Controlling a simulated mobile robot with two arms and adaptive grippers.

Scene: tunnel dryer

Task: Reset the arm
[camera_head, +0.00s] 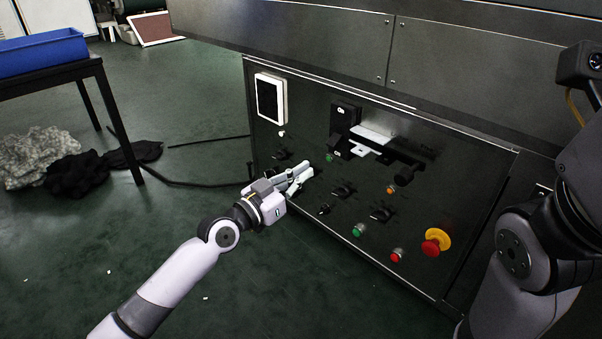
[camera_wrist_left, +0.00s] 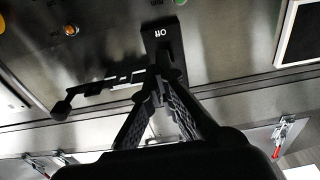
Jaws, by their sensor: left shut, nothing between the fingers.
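My left arm reaches in from the lower left in the head view. Its left gripper (camera_head: 306,176) is in front of the dark control panel (camera_head: 310,110), toward its lower left part. In the left wrist view the gripper's black fingers (camera_wrist_left: 156,78) come together at their tips with nothing between them. Whether the tips touch the panel cannot be told. My right arm stands at the right edge of the head view. Its gripper is out of the picture.
The panel carries a white-framed screen (camera_head: 270,98), a black lever switch (camera_head: 395,160), a green button (camera_head: 358,230), a red button (camera_head: 396,255) and a red-yellow emergency stop (camera_head: 436,242). A blue bin (camera_head: 45,52) stands on a table at left. Dark cloths (camera_head: 78,175) lie below. Floor between is open.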

